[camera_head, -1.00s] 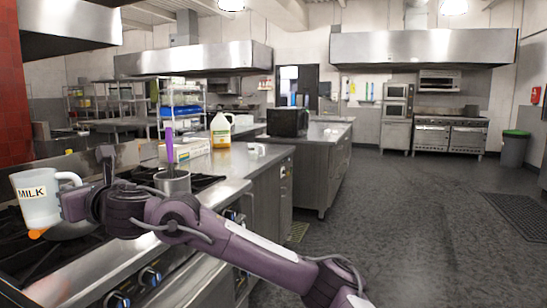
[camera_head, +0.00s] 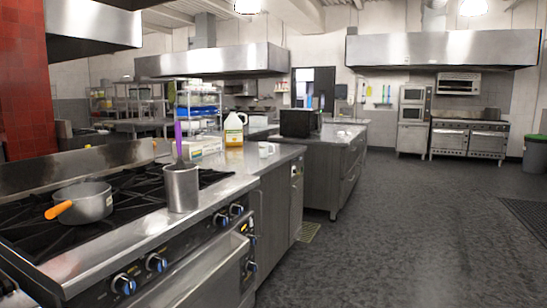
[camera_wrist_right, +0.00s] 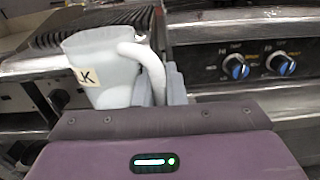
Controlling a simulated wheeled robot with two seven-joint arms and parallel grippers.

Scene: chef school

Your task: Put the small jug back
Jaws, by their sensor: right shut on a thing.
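The small jug (camera_wrist_right: 100,65) is pale, with a label reading "K" in the part that shows, and has a white handle (camera_wrist_right: 150,70). It appears upright in the right wrist view. My right gripper (camera_wrist_right: 160,88) is shut on its handle, with fingers partly hidden behind the handle. In that view the jug is in front of the stove's front edge and grates (camera_wrist_right: 60,30); whether it touches anything there is unclear. Neither the jug nor my right gripper can be made out in the head view. My left gripper is not in view.
On the stove (camera_head: 120,195) stand a saucepan (camera_head: 85,203) with an orange handle and a tall metal pot (camera_head: 181,188) holding a purple-handled utensil. The floor (camera_head: 400,230) to the right is clear.

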